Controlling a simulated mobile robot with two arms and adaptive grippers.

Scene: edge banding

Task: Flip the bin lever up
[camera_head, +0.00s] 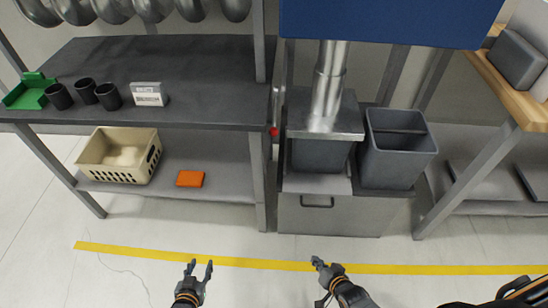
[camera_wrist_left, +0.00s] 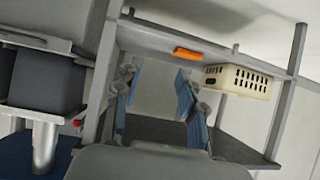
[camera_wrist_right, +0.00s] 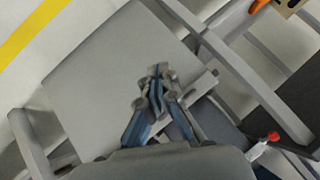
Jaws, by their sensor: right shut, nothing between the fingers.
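The bin lever, a small part with a red tip (camera_head: 274,131), is on the frame left of the bins in the head view. Its red tip also shows in the right wrist view (camera_wrist_right: 273,136) at the lower right, and in the left wrist view (camera_wrist_left: 77,123). The bins are a dark one (camera_head: 320,155) under a metal hood and an open grey one (camera_head: 398,148). My left gripper (camera_head: 200,264) is open and empty, in front of the shelf. My right gripper (camera_head: 318,262) is shut and empty, in front of the bin cabinet and apart from the lever.
A grey drawer cabinet (camera_head: 300,216) with a handle stands under the bins. A dark workbench (camera_head: 190,105) on the left holds cups and a green tray (camera_head: 28,92). A cream basket (camera_head: 121,156) and an orange box (camera_head: 190,179) sit on its lower shelf. The floor in front is clear.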

